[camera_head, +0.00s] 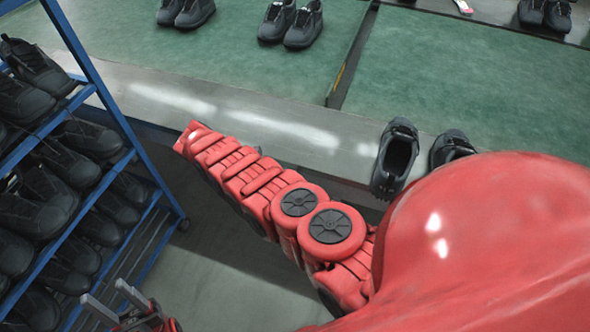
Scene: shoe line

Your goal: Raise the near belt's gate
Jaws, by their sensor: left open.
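The near belt is a green surface (463,88) behind a grey metal edge (250,118). A dark seam with a small yellow mark (339,78) crosses the green surface; I cannot tell whether it is the gate. No raised gate shows. My left gripper (114,301) is at the bottom left, low beside the shoe rack and well away from the belt. Its two grey fingers are apart with nothing between them. My right gripper is not in view. My red arm parts hide the lower right of the view.
A blue rack (110,95) full of black shoes stands at the left. Pairs of dark shoes (291,22) sit on the green surface at the back. Another pair (395,158) is at the near metal edge on the right. Grey floor (215,260) shows clear between rack and belt.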

